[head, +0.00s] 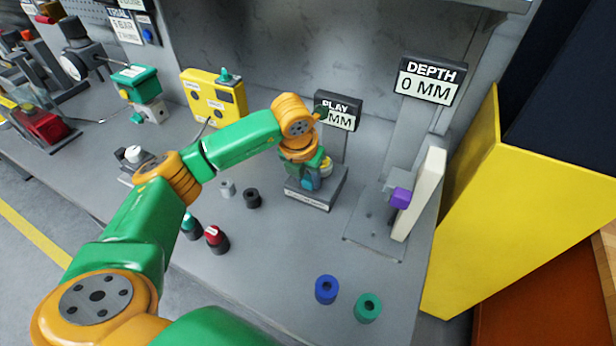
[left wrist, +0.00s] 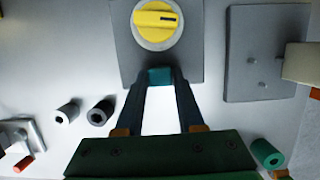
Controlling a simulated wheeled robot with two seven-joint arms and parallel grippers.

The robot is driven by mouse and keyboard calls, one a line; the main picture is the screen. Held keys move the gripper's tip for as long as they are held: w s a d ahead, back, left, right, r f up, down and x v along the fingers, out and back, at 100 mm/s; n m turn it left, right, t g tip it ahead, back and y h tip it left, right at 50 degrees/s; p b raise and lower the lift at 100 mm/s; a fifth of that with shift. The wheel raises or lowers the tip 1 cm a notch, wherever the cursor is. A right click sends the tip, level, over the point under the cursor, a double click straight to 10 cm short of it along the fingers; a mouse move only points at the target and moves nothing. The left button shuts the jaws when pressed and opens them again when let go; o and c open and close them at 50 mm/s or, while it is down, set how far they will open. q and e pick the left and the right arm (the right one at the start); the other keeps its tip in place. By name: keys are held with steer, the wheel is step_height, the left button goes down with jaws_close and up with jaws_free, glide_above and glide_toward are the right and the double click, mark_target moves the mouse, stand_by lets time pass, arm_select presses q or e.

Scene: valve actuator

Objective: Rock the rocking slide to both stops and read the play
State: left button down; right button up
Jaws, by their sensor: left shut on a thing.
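The device under the PLAY sign has a grey base (head: 312,199) with a label on its front. A round yellow knob (left wrist: 157,20) with a dark slot shows on it in the left wrist view, at the top centre. A small teal block (left wrist: 160,77), which looks like the slide's grip, is at the near edge of the base. My left gripper (left wrist: 160,80) is shut on this teal block, its fingers on either side. In the head view my wrist hides much of the device. The PLAY sign (head: 339,118) reads MM, its number hidden by my arm. My right gripper is not in view.
A DEPTH sign (head: 430,80) reads 0 MM above a white upright plate (head: 420,193) with a purple block (head: 400,197). A yellow box (head: 213,97) stands behind my arm. A yellow panel (head: 470,200) bounds the right.

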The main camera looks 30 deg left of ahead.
arm_select(q)
steer(key=shift+d, duration=0.25)
stand_by(1.3)
steer(key=shift+b, duration=0.4)
stand_by(0.4)
steer(key=c, duration=0.6)
jaws_free()
steer(key=shift+w, duration=0.1)
steer(key=shift+o, duration=0.8)
